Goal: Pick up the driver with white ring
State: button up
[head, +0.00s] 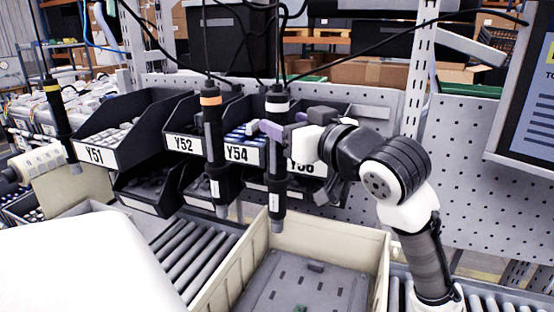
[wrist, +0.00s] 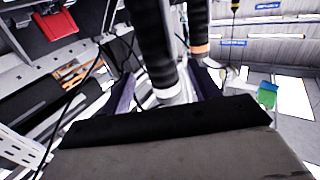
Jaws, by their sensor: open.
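The driver with the white ring (head: 277,165) hangs upright from a cable, right of the other drivers in the head view. My gripper (head: 268,128) reaches it from the right, just below the white ring. In the wrist view the dark driver body (wrist: 153,45) with its white ring (wrist: 168,94) stands between my two spread fingers (wrist: 163,90). The jaws are open; whether a finger touches the driver I cannot tell. The driver with the orange ring (head: 211,135) hangs close by on the left, and its ring shows beside the right finger in the wrist view.
A driver with a yellow ring (head: 56,108) hangs at the far left. Labelled black bins (head: 105,150) stand behind the drivers. Below are a beige crate (head: 333,237) and a roller conveyor (head: 190,250). A monitor (head: 530,100) is at the right.

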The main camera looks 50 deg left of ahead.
aim_at(271, 117)
jog(key=a+p, duration=0.3)
jog(key=a, duration=0.2)
jog(key=shift+r, duration=0.1)
jog(key=shift+w+a, duration=0.1)
jog(key=shift+a, duration=0.2)
jog(key=shift+f, duration=0.2)
jog(key=shift+r, duration=0.1)
grip_shut()
